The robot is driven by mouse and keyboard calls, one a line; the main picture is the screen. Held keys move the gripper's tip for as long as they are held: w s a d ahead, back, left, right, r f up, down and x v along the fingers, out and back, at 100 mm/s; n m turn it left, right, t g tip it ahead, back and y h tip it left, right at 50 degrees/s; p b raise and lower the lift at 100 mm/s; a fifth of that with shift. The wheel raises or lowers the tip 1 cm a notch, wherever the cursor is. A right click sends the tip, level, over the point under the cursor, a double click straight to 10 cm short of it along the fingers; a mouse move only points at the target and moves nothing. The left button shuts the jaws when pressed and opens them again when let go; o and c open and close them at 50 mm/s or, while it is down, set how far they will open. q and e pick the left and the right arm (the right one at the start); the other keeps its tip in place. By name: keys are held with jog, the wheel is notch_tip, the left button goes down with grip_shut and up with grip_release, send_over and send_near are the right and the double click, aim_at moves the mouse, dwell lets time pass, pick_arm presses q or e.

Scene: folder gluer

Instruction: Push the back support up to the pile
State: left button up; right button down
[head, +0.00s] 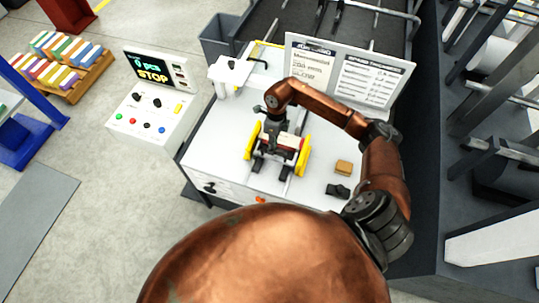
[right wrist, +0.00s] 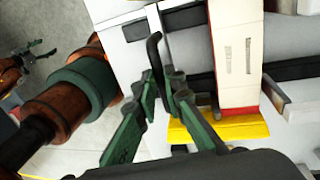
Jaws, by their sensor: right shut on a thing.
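The white machine table (head: 222,150) carries the pile, a low stack of white and red cartons (head: 285,141), between two yellow side guides (head: 303,157). In the right wrist view the pile (right wrist: 236,50) is upright in the picture, with a yellow guide (right wrist: 245,128) at its lower end. My right gripper (head: 268,122) is at the pile's left end. In the right wrist view its green fingers (right wrist: 164,88) are shut on a narrow dark upright piece, which looks like the back support (right wrist: 154,50). A gap shows between this piece and the pile. A small dark gripper, apparently my left (right wrist: 36,58), is far left; its jaws are unclear.
A control panel (head: 153,118) with a STOP screen stands left of the table. A white sign board (head: 345,72) stands behind. A tan block (head: 343,167) and a small black object (head: 337,190) lie at the table's right. A white device (head: 230,72) is at the back left.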

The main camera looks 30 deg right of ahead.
pick_arm(q)
jog(key=shift+f, duration=0.15)
pick_arm(e)
jog(key=shift+w+d, duration=0.25)
jog(key=c, duration=2)
grip_release()
pick_arm(q)
jog(key=shift+s, duration=0.15)
pick_arm(e)
jog(key=r, duration=0.4)
jog(key=w+d+r, duration=0.1)
jog(key=r, duration=0.6)
jog(key=shift+w+d+r, duration=0.2)
jog(key=shift+d+r, duration=0.15)
jog(key=shift+d, duration=0.05)
